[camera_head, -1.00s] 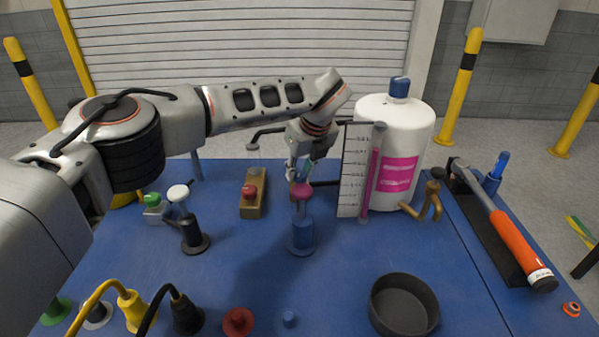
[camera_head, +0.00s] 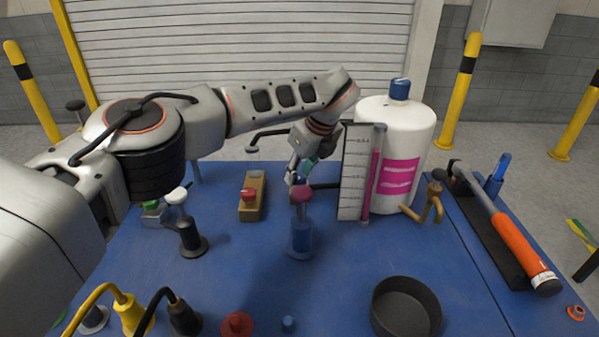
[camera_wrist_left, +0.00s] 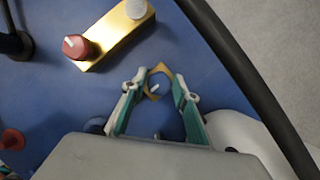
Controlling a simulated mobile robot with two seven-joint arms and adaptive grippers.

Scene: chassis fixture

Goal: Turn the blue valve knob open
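My left gripper (camera_head: 299,180) points down over the blue table, just behind a blue post with a magenta top (camera_head: 301,238). In the left wrist view its two teal-and-grey fingers (camera_wrist_left: 160,76) are open, one on each side of a small blue knob with a white pointer mark (camera_wrist_left: 155,88). The knob sits on a brass-coloured base (camera_wrist_left: 158,68) that shows around it. I cannot tell whether the fingers touch the knob. In the head view the gripper and post hide this knob. My right gripper is not in view.
A brass block with a red knob (camera_head: 249,194) stands left of the gripper. A measuring gauge (camera_head: 352,190) and a white bottle (camera_head: 400,125) stand close on the right. A black post (camera_head: 190,237) and a dark round dish (camera_head: 405,305) are nearer.

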